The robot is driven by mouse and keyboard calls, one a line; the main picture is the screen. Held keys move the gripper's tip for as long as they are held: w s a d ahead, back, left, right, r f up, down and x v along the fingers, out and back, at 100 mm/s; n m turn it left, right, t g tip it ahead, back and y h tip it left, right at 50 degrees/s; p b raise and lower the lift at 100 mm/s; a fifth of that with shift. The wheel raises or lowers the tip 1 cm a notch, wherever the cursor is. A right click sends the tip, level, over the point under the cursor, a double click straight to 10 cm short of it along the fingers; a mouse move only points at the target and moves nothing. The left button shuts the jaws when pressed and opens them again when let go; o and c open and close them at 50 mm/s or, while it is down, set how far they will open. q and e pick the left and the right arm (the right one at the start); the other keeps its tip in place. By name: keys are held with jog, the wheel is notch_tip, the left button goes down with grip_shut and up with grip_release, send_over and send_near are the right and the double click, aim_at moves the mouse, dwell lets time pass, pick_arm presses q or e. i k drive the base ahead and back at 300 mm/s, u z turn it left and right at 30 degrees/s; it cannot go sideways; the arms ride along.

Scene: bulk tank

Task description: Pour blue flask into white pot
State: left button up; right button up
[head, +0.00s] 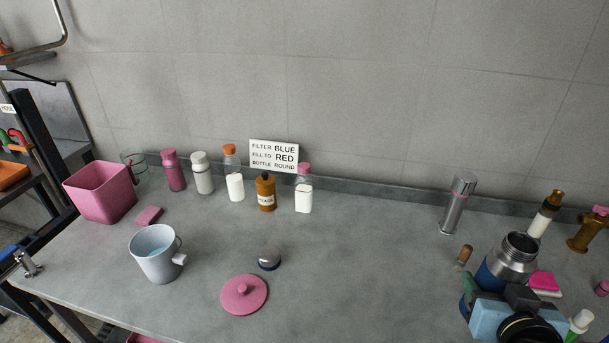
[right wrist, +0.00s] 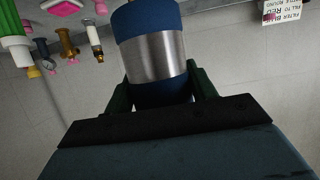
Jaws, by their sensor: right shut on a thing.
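The blue flask (head: 512,258), with a steel band and an open, uncapped mouth, is at the right of the head view. My right gripper (head: 488,290) is shut on it, and the flask is close to upright. In the right wrist view the flask (right wrist: 150,55) sits between the dark green fingers (right wrist: 160,90). The flask's lower part is hidden by my gripper in the head view. The white pot (head: 155,258), with a side handle, stands open at the left of the counter and shows pale blue-grey inside. My left gripper is not in view.
A pink lid (head: 243,295) and a small steel-and-blue cap (head: 269,259) lie right of the pot. A pink bin (head: 101,193), bottles and a sign (head: 274,156) line the back. A steel cylinder (head: 457,204) stands back right. The counter's middle is clear.

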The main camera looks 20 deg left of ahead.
aim_at(155, 247)
jog(key=z, duration=0.85)
jog(key=k, duration=1.1)
jog(key=u, duration=2.05)
jog(key=i, duration=1)
